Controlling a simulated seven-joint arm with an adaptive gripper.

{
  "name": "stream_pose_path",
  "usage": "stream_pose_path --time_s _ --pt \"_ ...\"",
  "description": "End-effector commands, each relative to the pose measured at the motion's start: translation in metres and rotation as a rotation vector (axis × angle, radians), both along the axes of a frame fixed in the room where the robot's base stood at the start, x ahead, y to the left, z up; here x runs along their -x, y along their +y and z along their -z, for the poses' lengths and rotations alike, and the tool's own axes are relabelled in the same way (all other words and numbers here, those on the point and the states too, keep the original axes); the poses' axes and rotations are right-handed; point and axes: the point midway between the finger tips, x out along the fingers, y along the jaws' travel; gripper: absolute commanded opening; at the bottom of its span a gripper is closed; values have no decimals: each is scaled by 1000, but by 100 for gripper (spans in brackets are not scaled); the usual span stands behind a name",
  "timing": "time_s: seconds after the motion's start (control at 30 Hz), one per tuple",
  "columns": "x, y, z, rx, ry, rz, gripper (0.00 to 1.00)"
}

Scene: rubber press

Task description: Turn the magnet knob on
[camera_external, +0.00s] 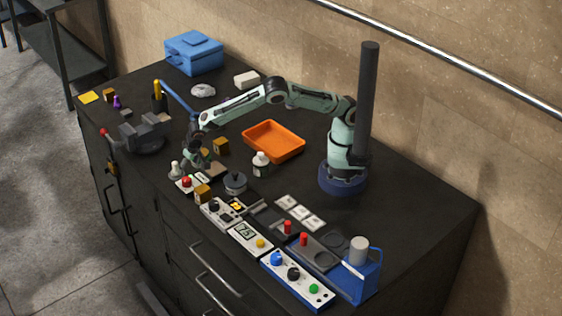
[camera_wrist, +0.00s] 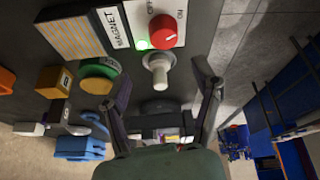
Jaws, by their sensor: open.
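The red magnet knob (camera_wrist: 168,31) is on a white panel (camera_wrist: 198,17) marked OFF and ON, at the top of the wrist view. A green light (camera_wrist: 143,43) glows beside it. I cannot tell clearly which way the knob points. In the external view the knob (camera_external: 186,182) is small and red, near the front edge of the bench. My gripper (camera_wrist: 158,82) is open, its fingers spread apart below the knob in the wrist view and not touching it. The gripper (camera_external: 191,162) is partly hard to make out in the external view.
A pale rounded peg (camera_wrist: 158,70) stands between the fingers and the knob. A white bottle (camera_external: 261,164), a dark round pot (camera_external: 235,184) and small wooden blocks stand nearby. An orange tray (camera_external: 273,141) is behind. Control boxes line the bench front to the right.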

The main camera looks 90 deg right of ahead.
Motion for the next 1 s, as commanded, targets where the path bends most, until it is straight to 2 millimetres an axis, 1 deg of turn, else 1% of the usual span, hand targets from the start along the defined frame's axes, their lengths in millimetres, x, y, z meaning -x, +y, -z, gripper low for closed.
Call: stream_pose_path --time_s 0.03,0.1,0.17,0.3,0.43,0.6,0.8,0.83,0.87,0.9,0.97,1.0 --pt "2 8 5 5 6 -18 64" --pt "2 11 11 5 7 -27 64" --pt "-1 8 18 6 7 -26 64" --pt "-8 2 40 4 7 -26 64" --pt "-13 -3 57 4 7 -26 64" --pt "-16 -5 65 1 5 -25 64" --pt "-16 -5 65 1 5 -25 64" --pt "-16 -5 65 1 5 -25 58" --pt "-16 -5 65 1 5 -25 48" --pt "-16 -5 65 1 5 -25 36" --pt "-16 -5 65 1 5 -25 17" --pt "-16 -5 65 1 5 -25 4"
